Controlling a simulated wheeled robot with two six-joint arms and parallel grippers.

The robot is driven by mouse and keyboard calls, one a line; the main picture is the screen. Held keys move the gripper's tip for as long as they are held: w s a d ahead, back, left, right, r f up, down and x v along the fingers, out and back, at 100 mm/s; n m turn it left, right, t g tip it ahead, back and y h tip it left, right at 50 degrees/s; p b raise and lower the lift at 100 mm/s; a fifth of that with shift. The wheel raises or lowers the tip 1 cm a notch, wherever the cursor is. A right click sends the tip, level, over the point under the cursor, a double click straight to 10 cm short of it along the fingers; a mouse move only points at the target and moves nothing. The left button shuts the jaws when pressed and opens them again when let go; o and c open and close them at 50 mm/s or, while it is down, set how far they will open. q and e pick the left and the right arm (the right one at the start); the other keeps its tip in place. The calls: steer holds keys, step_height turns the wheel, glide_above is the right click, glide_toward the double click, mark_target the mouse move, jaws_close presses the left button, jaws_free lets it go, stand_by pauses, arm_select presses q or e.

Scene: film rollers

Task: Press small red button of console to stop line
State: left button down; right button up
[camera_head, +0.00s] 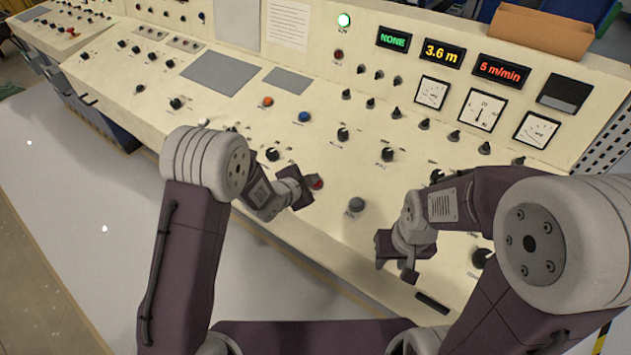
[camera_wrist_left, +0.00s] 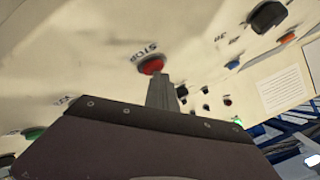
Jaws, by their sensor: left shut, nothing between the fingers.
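The cream console (camera_head: 330,225) fills the head view. Its small red button (camera_head: 318,184) is partly hidden by my left gripper (camera_head: 307,195). In the left wrist view the red button (camera_wrist_left: 152,65) has the word STOP printed beside it. My left gripper (camera_wrist_left: 162,90) is shut and empty, with its fingertips right at the button's edge; I cannot tell whether they touch. My right gripper (camera_head: 395,268) hangs over the lower right of the panel, its two fingers apart with nothing between them.
An orange button (camera_head: 267,101) and a blue button (camera_head: 304,117) sit further up. The green lamp (camera_head: 344,20) is lit, and the speed display (camera_head: 501,71) reads 5 m/min.

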stand_by(0.3)
arm_select(q)
steer(key=shift+s+a+r+p, duration=0.15)
steer(key=shift+r+p, duration=0.5)
steer(key=shift+r, duration=0.2)
steer(key=r+p, duration=0.2)
steer(key=r, duration=0.1)
steer(key=s+r+p, duration=0.1)
steer(key=shift+a+r, duration=0.3)
steer(key=shift+r, duration=0.1)
stand_by(0.4)
